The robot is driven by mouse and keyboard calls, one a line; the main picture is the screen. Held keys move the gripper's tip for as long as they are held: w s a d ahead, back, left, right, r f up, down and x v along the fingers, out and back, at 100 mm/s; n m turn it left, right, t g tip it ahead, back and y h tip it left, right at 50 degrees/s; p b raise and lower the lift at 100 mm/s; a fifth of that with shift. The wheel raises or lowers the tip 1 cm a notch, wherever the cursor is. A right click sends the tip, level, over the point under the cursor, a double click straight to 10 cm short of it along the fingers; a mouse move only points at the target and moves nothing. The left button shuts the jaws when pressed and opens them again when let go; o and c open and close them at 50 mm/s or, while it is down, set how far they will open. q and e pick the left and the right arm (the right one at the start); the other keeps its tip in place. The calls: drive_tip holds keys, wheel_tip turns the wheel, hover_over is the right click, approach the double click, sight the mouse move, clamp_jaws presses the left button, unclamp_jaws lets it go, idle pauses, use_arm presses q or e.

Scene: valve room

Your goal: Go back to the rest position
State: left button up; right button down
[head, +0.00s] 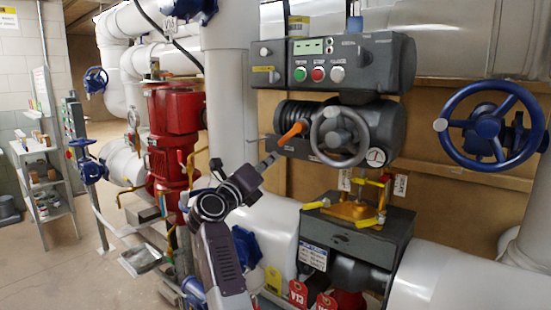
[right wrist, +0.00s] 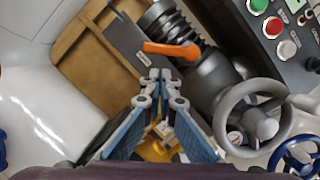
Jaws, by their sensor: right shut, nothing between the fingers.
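My right gripper (head: 271,159) reaches up from the bottom centre of the head view, in front of the grey valve actuator (head: 390,125). Its fingers are shut with nothing between them. The fingertips sit just below and left of the orange lever (head: 291,134) in the head view. In the right wrist view the shut fingertips (right wrist: 160,75) point towards the orange lever (right wrist: 172,50), with a small gap seeming to show between them. Whether they touch cannot be told for sure. My left gripper is not in view.
A grey handwheel (head: 339,136) and a control box with buttons (head: 325,65) are close by. A blue handwheel (head: 491,126) is at the right. A red pump (head: 174,140) and white pipes fill the left. A shelf (head: 45,175) stands by open floor at far left.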

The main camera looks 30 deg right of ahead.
drive_tip(key=shift+s+a+f, duration=0.1)
drive_tip(key=shift+a+f, duration=0.15)
drive_tip(key=shift+f, duration=0.05)
